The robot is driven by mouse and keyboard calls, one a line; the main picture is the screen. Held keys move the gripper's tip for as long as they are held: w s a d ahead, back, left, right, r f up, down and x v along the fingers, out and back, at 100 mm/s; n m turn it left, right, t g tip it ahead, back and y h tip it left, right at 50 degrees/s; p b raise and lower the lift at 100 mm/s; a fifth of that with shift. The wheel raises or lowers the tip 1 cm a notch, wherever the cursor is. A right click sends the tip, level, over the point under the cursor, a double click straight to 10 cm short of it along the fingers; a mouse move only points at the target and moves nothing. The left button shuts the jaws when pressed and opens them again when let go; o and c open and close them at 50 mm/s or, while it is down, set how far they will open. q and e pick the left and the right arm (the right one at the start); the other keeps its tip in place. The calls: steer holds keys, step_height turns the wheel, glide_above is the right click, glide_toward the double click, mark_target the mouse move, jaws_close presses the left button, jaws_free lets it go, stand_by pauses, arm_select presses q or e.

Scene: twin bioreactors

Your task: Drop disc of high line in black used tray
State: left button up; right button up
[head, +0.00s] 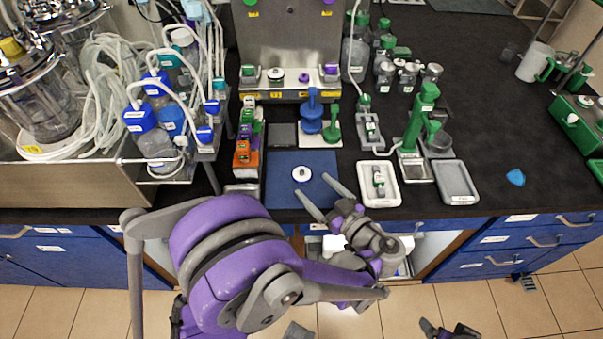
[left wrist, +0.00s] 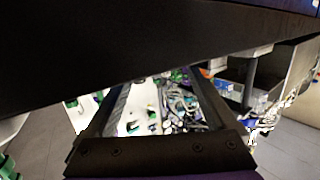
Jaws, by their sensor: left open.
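A white round disc (head: 302,174) with a small hub lies on the blue mat (head: 283,192) at the front of the bench; I cannot tell whether it belongs to the high line. My left gripper (head: 313,184) is open and empty, its fingertips just to the right of the disc at the mat's front edge. In the left wrist view its two spread fingers (left wrist: 155,80) have nothing between them. A dark flat square tray (head: 283,135) lies behind the mat; I cannot tell whether it is the used tray. Part of my right gripper (head: 450,329) shows at the bottom edge.
A white tray (head: 364,194) holding a small green-capped item and an empty grey tray (head: 457,183) stand right of the mat. A green stand (head: 420,120) rises behind them. Tubing and blue-capped bottles (head: 140,118) crowd the left.

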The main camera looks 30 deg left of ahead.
mark_target(304, 175)
arm_select(q)
steer(key=x, duration=0.5)
steer(key=shift+w+a+r, duration=0.1)
steer(key=shift+w, duration=0.1)
steer(key=c, duration=1.3)
